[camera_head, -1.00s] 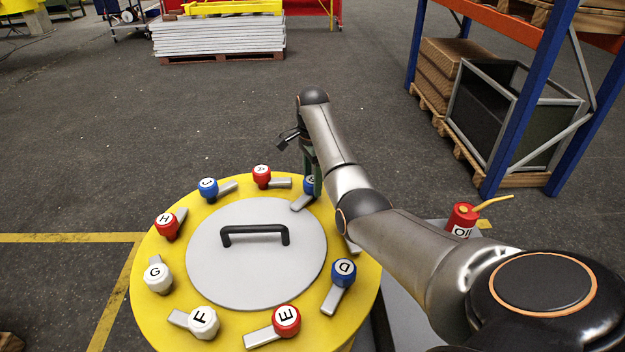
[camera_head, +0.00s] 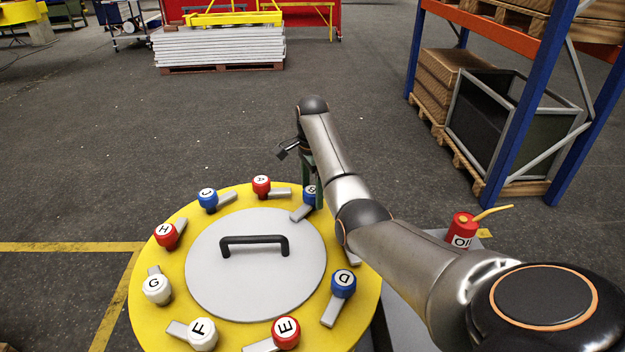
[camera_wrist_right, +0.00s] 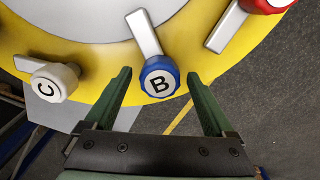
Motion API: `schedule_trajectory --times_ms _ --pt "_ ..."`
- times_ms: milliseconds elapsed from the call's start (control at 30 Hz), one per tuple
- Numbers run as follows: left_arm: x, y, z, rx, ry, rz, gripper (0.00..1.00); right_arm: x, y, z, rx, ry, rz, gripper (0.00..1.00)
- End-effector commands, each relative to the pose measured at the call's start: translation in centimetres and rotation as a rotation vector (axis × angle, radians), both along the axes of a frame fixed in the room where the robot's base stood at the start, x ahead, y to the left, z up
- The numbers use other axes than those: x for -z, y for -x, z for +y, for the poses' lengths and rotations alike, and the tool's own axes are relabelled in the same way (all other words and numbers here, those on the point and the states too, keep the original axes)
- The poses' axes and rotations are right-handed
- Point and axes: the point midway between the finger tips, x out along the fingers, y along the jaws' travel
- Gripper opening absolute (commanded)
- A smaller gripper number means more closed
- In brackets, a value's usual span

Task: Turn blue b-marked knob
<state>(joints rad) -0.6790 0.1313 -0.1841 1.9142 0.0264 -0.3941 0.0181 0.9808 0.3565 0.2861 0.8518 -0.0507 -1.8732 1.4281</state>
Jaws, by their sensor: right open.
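The blue B-marked knob (camera_wrist_right: 159,80) shows in the right wrist view between the two green fingers of my right gripper (camera_wrist_right: 158,92). The fingers are open, one on each side of the knob, with a visible gap on both sides. A grey lever (camera_wrist_right: 143,34) reaches from the knob toward the disc's middle. In the head view the B knob (camera_head: 310,192) is partly hidden by my right gripper (camera_head: 312,188), which points down over it. The knob sits on the yellow round disc (camera_head: 158,310). My left gripper is not in view.
Other knobs ring the disc: red A (camera_head: 261,185), blue J (camera_head: 207,198), blue D (camera_head: 343,283), red E (camera_head: 286,331), and a white C (camera_wrist_right: 54,83) near the right gripper. A black handle (camera_head: 254,240) rises mid-disc. A red oil can (camera_head: 462,230) stands right.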

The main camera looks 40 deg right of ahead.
Motion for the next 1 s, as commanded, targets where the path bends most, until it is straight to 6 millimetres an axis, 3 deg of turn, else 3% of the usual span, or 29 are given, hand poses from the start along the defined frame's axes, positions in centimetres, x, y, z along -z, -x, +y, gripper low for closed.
schedule_trajectory --times_ms 167,300,1000 --pt "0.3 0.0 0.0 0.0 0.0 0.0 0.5 -2.4 -0.1 0.0 0.001 0.002 -0.006 0.89" --pt "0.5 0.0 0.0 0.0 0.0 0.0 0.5 -5.5 -0.2 0.0 0.0 0.0 -0.009 0.89" --pt "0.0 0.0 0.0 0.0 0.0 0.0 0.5 -12.0 -0.1 0.0 0.001 0.0 -0.004 0.89"
